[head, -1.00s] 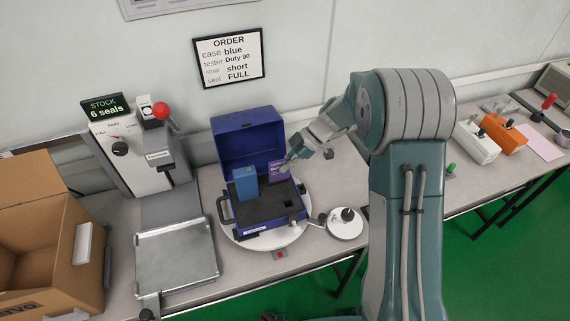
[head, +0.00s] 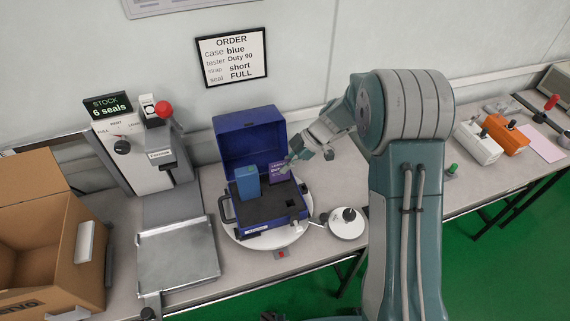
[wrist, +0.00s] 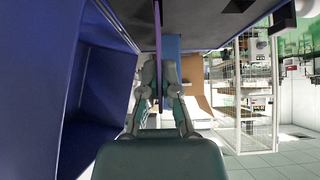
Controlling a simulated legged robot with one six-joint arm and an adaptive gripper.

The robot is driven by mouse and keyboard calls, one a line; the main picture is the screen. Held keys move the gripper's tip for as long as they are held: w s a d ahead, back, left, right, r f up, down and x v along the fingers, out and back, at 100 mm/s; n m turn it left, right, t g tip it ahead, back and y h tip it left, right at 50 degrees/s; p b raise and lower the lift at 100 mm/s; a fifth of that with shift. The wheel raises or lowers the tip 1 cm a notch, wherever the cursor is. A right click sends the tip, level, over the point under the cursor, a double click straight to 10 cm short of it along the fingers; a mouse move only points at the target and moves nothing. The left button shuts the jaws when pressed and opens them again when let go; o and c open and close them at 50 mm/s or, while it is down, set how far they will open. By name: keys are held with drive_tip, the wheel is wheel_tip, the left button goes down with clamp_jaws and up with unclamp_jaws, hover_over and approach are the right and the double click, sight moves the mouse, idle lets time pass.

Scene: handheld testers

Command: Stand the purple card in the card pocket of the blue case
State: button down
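The blue case (head: 250,138) stands open on a white round plate (head: 250,238), its lid up at the back and a dark insert (head: 268,207) inside. A blue block (head: 248,183) stands upright in the left part of the insert. The purple card (head: 279,172) is upright at the insert's back right; in the wrist view it shows edge-on as a thin strip (wrist: 158,60). My gripper (head: 291,164) is at the card's upper right, its two fingers (wrist: 158,88) closed on either side of the card. Whether the card's lower edge is inside the pocket is hidden.
A round knob on a white disc (head: 347,222) is right of the case. A metal tray (head: 177,257), a seal machine (head: 135,150) and a cardboard box (head: 50,240) are left. Handheld testers (head: 508,134) lie far right. The bench between is mostly clear.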

sight(285, 179)
drive_tip(key=shift+f, duration=1.95)
drive_tip(key=c, duration=0.7)
unclamp_jaws()
drive_tip(key=v, duration=1.1)
drive_tip(key=shift+w+d+r, duration=0.15)
drive_tip(key=shift+d+r, duration=0.05)
drive_tip(key=shift+d, duration=0.15)
